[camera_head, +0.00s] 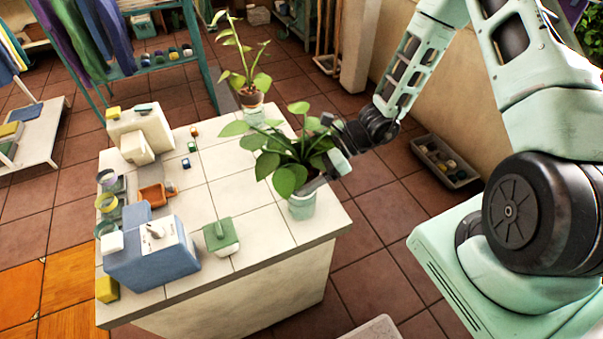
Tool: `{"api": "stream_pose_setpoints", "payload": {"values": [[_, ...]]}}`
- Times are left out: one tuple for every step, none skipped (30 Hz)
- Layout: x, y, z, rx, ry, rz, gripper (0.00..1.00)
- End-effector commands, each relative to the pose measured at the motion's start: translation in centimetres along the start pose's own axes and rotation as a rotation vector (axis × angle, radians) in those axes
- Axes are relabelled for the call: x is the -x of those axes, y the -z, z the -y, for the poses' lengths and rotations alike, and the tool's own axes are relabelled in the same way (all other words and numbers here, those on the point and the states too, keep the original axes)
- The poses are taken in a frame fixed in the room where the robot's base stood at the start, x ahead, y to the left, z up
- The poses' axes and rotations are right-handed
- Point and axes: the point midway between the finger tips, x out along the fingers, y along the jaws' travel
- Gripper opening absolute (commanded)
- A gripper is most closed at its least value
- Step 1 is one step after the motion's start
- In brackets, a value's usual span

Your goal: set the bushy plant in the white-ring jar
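The bushy plant (285,160), with broad green leaves, is at the right side of the tiled counter. Its leaves hang over a pale mint jar (302,207) near the counter's right edge. Its base is mostly hidden by leaves and my gripper, so I cannot tell whether it rests in the jar or just above it. I cannot make out a white ring on this jar. My gripper (328,172) reaches in from the right, at the plant's lower right side against its leaves. Its grip is partly hidden.
A taller, sparse plant (243,65) in a brown pot stands at the counter's back, on or in another pale jar (252,114). A blue box (152,262), a green-topped block (221,238) and an orange dish (152,195) occupy the left. The counter's middle (225,185) is clear.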

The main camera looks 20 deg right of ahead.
Motion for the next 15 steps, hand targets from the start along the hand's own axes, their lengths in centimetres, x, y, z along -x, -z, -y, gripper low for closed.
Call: {"api": "stream_pose_setpoints", "payload": {"values": [[-0.3, 0.4, -0.1, -0.002, -0.001, 0.002, 0.44], [-0.4, 0.6, -0.1, -0.001, -0.001, 0.002, 0.44], [-0.5, 0.9, 0.0, 0.000, -0.001, 0.001, 0.44], [-0.6, 1.1, 0.0, 0.000, 0.000, 0.001, 0.44], [-0.6, 1.1, 0.0, 0.000, 0.000, 0.000, 0.44], [-0.7, 1.2, 0.0, 0.001, 0.000, 0.000, 0.44], [-0.7, 1.2, 0.0, 0.001, 0.000, 0.000, 0.44], [-0.7, 1.2, 0.0, 0.001, 0.000, 0.000, 0.44], [-0.7, 1.2, 0.0, 0.002, 0.000, 0.000, 0.44], [-0.7, 1.2, 0.0, 0.002, 0.000, 0.000, 0.44], [-0.7, 1.2, 0.0, 0.001, 0.000, 0.000, 0.44], [-0.7, 1.2, 0.0, 0.001, 0.000, 0.000, 0.44], [-0.7, 1.3, 0.0, 0.001, 0.000, 0.000, 0.44], [-0.8, 1.4, 0.0, 0.001, 0.000, 0.000, 0.44], [-0.8, 1.5, 0.0, 0.001, 0.000, 0.000, 0.44]]}}
